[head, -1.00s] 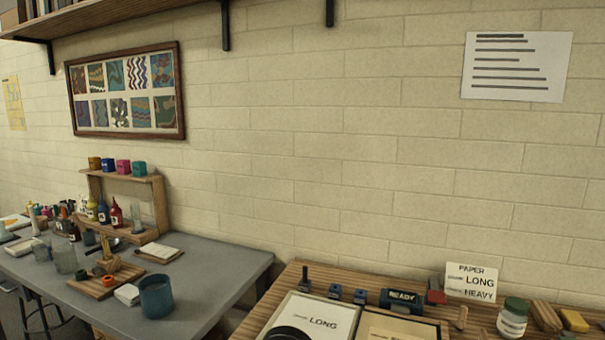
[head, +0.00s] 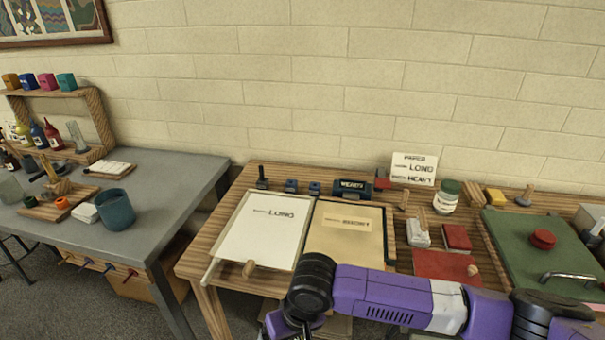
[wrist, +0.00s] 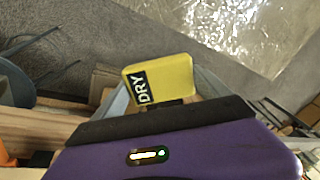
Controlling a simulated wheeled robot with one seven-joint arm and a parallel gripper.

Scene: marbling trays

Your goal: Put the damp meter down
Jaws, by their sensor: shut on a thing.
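The damp meter (wrist: 168,78) is a yellow block with a black label reading DRY. In the wrist view it sits between the grey fingers of my gripper (wrist: 160,92), which is shut on it. Below and beyond it the wrist view shows grey floor and a shiny, crinkled sheet. In the head view my purple arm crosses the bottom; the gripper and the meter cannot be made out there.
A grey table (head: 165,190) with a blue cup (head: 115,209) stands left.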

